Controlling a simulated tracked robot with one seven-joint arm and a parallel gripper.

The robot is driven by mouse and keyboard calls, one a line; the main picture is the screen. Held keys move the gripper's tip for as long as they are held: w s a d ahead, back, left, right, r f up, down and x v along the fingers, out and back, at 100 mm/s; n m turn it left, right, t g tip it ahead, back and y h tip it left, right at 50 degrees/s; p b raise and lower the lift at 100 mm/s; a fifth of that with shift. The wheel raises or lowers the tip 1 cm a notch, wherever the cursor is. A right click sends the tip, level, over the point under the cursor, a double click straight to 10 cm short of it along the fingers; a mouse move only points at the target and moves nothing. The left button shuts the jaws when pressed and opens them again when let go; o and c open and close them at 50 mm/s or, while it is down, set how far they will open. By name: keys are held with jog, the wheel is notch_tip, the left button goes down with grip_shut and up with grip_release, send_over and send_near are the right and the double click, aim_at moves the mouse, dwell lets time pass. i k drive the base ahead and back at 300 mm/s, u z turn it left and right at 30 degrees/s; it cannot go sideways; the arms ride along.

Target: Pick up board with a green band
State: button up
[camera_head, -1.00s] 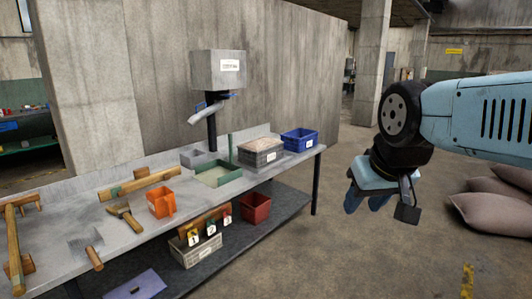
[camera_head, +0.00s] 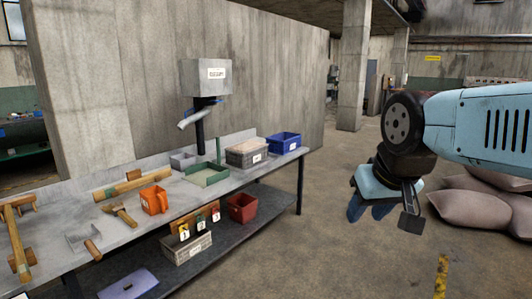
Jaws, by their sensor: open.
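A wooden board (camera_head: 135,185) lies along the back of the grey workbench, left of the middle. A small green patch (camera_head: 109,191) shows on it and looks like a band, though it is too small to be sure. My gripper (camera_head: 369,213) hangs at the right, with blue fingers pointing down. It is open, and nothing shows between its fingers. It is well to the right of the bench, over open floor in the picture and far from the board.
The workbench (camera_head: 140,240) also holds a wooden mallet (camera_head: 122,211), an orange container (camera_head: 154,200), a green tray (camera_head: 207,174), a grey crate (camera_head: 247,154) and a blue crate (camera_head: 284,143). A red bin (camera_head: 242,208) stands on the lower shelf. Sacks (camera_head: 470,207) lie at right; floor between is clear.

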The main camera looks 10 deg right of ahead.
aim_at(135, 181)
jog(key=z, duration=0.05)
jog(key=i, duration=0.9)
jog(key=u, duration=0.1)
